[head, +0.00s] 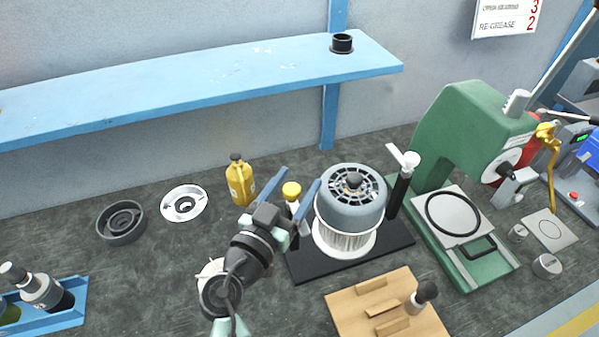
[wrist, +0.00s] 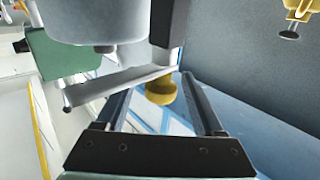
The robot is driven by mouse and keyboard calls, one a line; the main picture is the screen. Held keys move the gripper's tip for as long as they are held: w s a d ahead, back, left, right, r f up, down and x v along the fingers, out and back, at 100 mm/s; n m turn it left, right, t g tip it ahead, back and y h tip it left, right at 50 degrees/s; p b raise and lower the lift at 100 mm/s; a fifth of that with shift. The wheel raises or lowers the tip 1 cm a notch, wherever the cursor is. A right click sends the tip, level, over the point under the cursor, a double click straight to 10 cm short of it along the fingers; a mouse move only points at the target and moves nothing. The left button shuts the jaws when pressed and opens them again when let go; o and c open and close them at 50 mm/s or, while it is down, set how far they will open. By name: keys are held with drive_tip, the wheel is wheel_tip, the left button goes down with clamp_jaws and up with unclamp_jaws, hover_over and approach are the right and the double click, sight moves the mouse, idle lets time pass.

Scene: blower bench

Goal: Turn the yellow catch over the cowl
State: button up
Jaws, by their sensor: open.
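The yellow catch (head: 291,190) stands at the left side of the blower, with its yellow knob also in the wrist view (wrist: 161,91). A pale lever arm (wrist: 115,86) extends left from near the knob in the wrist view. I cannot tell whether the arm overlaps the cowl. The grey slotted cowl (head: 346,206) sits on the white blower body (head: 343,239); the cowl shows at the top of the wrist view (wrist: 95,22). My gripper (head: 294,175) is open, one finger either side of the yellow knob in the picture. Contact is not visible.
A second catch with a white cap (head: 411,160) stands on a black post right of the cowl. A yellow bottle (head: 240,184) is left of my gripper. A wooden block (head: 345,315) lies in front, a green press (head: 455,130) to the right. A blue shelf (head: 200,78) runs behind.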

drive_tip(key=shift+x, duration=0.9)
drive_tip(key=shift+c, duration=0.2)
clamp_jaws()
idle(0.7)
